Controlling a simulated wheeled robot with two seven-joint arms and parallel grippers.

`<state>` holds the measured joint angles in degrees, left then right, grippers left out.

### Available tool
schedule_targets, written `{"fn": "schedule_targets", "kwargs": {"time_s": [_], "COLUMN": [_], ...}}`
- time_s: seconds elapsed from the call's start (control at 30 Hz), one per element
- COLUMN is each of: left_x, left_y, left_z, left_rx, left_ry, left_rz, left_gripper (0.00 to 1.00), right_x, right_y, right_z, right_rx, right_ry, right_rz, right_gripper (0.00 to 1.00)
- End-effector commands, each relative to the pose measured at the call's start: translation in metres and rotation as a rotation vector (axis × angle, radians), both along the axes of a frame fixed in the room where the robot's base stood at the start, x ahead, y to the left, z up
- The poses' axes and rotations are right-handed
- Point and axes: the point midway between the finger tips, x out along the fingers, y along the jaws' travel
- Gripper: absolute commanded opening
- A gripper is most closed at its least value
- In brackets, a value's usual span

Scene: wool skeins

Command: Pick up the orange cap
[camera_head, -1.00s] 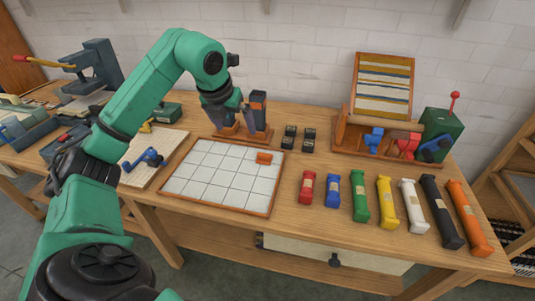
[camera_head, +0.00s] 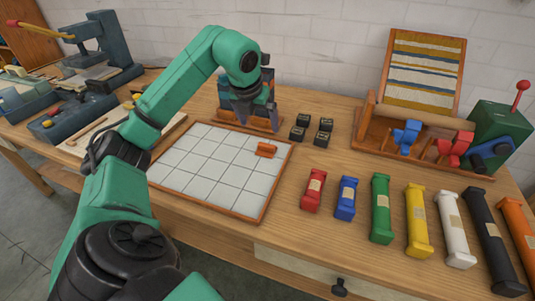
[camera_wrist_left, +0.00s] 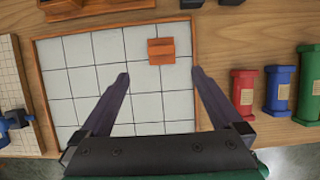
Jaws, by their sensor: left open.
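The orange cap (camera_head: 266,150) is a small ridged block lying on the white gridded tray (camera_head: 190,180), near its far right corner. It also shows in the left wrist view (camera_wrist_left: 161,51), beyond the fingertips and roughly centred between them. My left gripper (camera_head: 243,117) hangs fingers-down above the tray's far edge, in front of a dark and orange stand that it partly hides. In the left wrist view its two fingers (camera_wrist_left: 160,75) are spread apart with nothing between them. My right gripper is not in view.
Red (camera_head: 313,190), blue (camera_head: 346,198), green (camera_head: 381,208) and several other skeins lie in a row right of the tray. Small black blocks (camera_head: 323,131) sit behind them. A small loom (camera_head: 425,75) stands at back right. Bare wood lies between tray and skeins.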

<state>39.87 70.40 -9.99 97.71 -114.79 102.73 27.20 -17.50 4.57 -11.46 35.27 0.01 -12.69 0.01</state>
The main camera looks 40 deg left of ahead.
Motion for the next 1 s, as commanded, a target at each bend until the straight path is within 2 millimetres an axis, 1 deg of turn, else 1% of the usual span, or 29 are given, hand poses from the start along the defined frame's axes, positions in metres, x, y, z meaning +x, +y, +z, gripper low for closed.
{"fn": "schedule_targets", "kwargs": {"time_s": [0.03, 0.1, 0.2, 0.37, 0.47, 0.5, 0.6, 0.7, 0.83, 0.87, 0.9, 0.97, 1.0], "left_x": [0.004, 0.011, 0.02, 0.028, 0.035, 0.038, 0.045, 0.047, 0.047, 0.047, 0.047, 0.046, 0.046], "left_y": [0.001, 0.003, 0.006, 0.009, 0.009, 0.009, 0.012, 0.013, 0.013, 0.013, 0.013, 0.013, 0.013], "left_z": [-0.014, -0.031, -0.052, -0.071, -0.086, -0.094, -0.11, -0.116, -0.116, -0.116, -0.116, -0.116, -0.116], "left_rx": [-0.002, -0.002, -0.003, -0.002, -0.004, -0.005, -0.004, 0.0, 0.0, 0.0, 0.0, 0.0, 0.0], "left_ry": [0.007, 0.007, 0.004, 0.001, 0.004, 0.005, 0.002, 0.001, 0.0, 0.0, 0.0, 0.0, 0.0], "left_rz": [-0.001, -0.001, -0.001, -0.001, -0.001, 0.0, 0.0, 0.0, -0.001, -0.001, -0.001, -0.001, -0.001], "left_gripper": [1.0, 1.0, 1.0, 1.0, 1.0, 1.0, 1.0, 1.0, 1.0, 0.96, 0.81, 0.58, 0.43], "right_x": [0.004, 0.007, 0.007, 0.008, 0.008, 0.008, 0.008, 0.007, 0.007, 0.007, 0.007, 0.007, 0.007], "right_y": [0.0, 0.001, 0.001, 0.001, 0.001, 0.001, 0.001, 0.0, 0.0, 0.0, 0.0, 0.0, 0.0], "right_z": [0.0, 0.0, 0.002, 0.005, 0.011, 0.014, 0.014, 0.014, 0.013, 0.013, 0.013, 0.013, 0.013], "right_rx": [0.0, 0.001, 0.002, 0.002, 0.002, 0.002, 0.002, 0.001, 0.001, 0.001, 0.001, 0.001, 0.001], "right_ry": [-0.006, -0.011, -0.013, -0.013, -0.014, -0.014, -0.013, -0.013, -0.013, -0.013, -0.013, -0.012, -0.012], "right_rz": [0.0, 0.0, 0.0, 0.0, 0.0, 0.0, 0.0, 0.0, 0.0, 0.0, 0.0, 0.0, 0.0], "right_gripper": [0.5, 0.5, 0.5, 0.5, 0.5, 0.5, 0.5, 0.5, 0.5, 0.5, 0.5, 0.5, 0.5]}}
